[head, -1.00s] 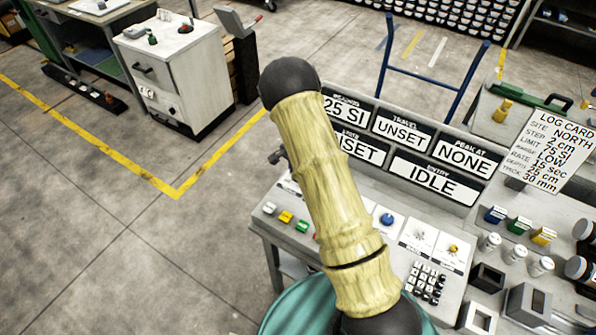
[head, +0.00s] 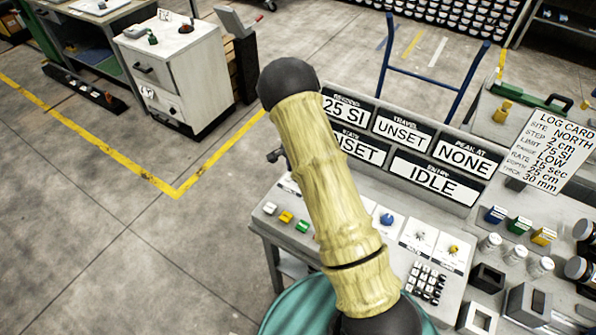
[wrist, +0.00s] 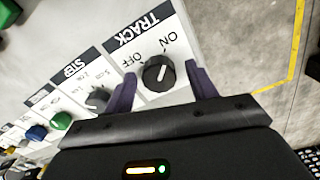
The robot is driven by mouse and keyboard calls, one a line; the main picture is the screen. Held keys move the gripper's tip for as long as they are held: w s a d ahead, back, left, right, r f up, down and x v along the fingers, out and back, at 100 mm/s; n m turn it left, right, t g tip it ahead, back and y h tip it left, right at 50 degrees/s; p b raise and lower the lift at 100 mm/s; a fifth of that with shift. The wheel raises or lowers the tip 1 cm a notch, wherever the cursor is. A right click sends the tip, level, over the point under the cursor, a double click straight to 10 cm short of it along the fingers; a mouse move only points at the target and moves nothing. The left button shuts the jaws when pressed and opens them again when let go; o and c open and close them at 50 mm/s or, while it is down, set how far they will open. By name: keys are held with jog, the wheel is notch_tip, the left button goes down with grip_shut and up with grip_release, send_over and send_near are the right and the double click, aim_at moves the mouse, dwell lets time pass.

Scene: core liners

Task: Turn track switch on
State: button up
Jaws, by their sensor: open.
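In the wrist view, the track switch (wrist: 158,73) is a round black knob on a white plate labelled TRACK, with OFF and ON marked around it. My gripper (wrist: 160,84) has its two purple fingers spread, one on each side of the knob. I cannot tell whether the fingers touch it. The direction of the knob's pointer is too small to read surely. In the head view, the console (head: 262,225) stands ahead, partly hidden by my arm. My gripper and the track switch do not show there.
Beside the track plate are a STEP knob (wrist: 97,97), a green knob (wrist: 61,121) and a blue knob (wrist: 36,132). The console's drive display (head: 433,184) reads IDLE. A log card (head: 552,148) and several small jars are at the right. Open floor (head: 120,240) is at the left.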

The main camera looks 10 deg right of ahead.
notch_tip(320, 180, up, 17)
jog(key=b, duration=0.2)
jog(key=shift+r+b, duration=0.2)
jog(key=shift+b, duration=0.1)
dwell(0.5)
jog(key=s+r+n+t, duration=0.2)
jog(key=s+n, duration=1)
jog(key=s, duration=1.1)
jog(key=shift+s+r+t, duration=0.2)
jog(key=shift+t, duration=0.1)
jog(key=shift+d, duration=0.1)
